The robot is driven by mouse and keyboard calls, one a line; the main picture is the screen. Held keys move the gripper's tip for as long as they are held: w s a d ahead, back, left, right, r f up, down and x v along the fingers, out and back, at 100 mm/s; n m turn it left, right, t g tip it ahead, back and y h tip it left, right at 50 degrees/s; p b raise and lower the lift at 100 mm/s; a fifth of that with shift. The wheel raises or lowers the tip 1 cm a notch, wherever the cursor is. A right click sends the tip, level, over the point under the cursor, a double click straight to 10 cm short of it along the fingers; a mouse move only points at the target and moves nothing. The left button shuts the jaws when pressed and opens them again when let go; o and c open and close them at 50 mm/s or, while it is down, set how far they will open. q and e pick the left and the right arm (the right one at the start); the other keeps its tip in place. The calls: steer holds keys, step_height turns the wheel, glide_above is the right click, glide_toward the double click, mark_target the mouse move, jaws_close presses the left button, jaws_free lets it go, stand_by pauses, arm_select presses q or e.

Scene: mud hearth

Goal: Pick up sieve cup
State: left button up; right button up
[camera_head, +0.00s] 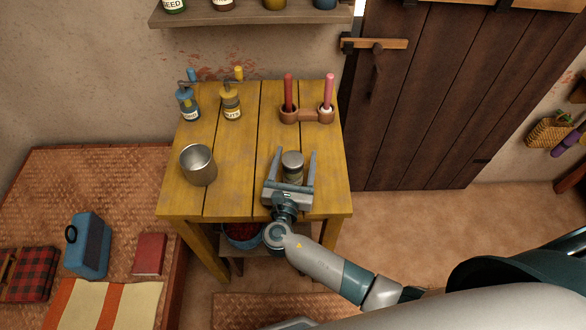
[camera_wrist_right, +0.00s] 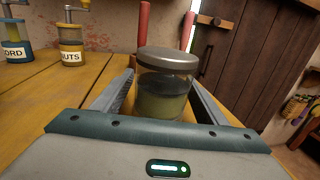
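My right gripper (camera_head: 296,153) is over the front right of the yellow plank table (camera_head: 236,160). Its two fingers are open, one on each side of a small glass jar with a grey lid (camera_head: 292,160). In the wrist view the jar (camera_wrist_right: 166,85) stands upright between the fingers, with greenish contents. I see no clear grip on it. An open grey metal cup (camera_head: 199,166) stands on the left of the table, apart from the gripper. I cannot tell which of these is the sieve cup. My left gripper is not in view.
Blue (camera_head: 188,104) and yellow (camera_head: 231,102) labelled grinder-like jars stand at the back left. A wall shelf (camera_head: 250,14) is above. The table's middle is clear.

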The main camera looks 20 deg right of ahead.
steer(key=c, duration=1.2)
steer(key=shift+o, duration=0.2)
steer(key=shift+r, duration=0.15)
steer(key=shift+r, duration=0.5)
steer(key=r, duration=0.2)
steer(key=r+b, duration=0.1)
steer(key=shift+s+d, duration=0.2)
steer(key=shift+s, duration=0.05)
steer(key=s+d+r+b, duration=0.1)
steer(key=s+d+r, duration=0.5)
steer(key=s+d, duration=0.1)
steer(key=shift+s+r, duration=0.4)
steer(key=shift+s, duration=0.25)
steer(key=shift+d, duration=0.1)
